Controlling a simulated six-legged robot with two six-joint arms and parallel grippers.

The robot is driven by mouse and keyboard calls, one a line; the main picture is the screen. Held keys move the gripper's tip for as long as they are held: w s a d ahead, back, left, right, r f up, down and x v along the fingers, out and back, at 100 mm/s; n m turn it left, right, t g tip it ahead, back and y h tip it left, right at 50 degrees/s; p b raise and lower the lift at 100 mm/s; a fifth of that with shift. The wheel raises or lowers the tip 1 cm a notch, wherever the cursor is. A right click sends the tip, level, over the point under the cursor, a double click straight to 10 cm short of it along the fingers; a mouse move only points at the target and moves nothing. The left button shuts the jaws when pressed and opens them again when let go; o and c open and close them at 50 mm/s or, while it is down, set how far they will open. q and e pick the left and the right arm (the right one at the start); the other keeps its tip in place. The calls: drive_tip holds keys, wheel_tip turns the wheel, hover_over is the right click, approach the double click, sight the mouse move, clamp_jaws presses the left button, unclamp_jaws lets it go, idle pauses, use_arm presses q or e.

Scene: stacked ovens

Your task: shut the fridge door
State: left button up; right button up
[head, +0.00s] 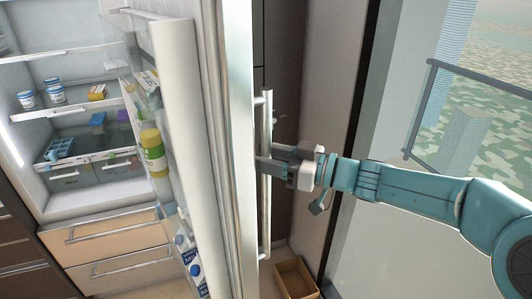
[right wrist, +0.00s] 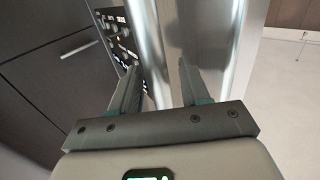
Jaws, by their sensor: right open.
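The fridge door (head: 232,150) stands wide open in the head view, with its loaded inner shelves facing left. A long vertical metal handle (head: 266,110) runs along its outer side. My right gripper (head: 264,160) is open at the middle of this handle, with a finger overlapping the bar. In the right wrist view, my right gripper (right wrist: 160,82) has its two fingers apart, pointing at a shiny vertical metal surface (right wrist: 205,45). I cannot tell whether the fingers touch the handle. My left gripper is not in view.
The fridge interior (head: 75,105) at left holds jars, boxes and a blue rack. Drawers (head: 120,240) lie below it. A carton (head: 190,262) sits low in the door. An open brown box (head: 295,279) is on the floor right of the door. A window (head: 440,110) is at right.

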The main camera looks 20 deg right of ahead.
drive_tip(key=shift+w+a, duration=0.1)
drive_tip(key=shift+w, duration=0.1)
drive_tip(key=shift+s, duration=0.1)
clamp_jaws()
drive_tip(key=shift+a+f, duration=0.1)
drive_tip(key=shift+a, duration=0.05)
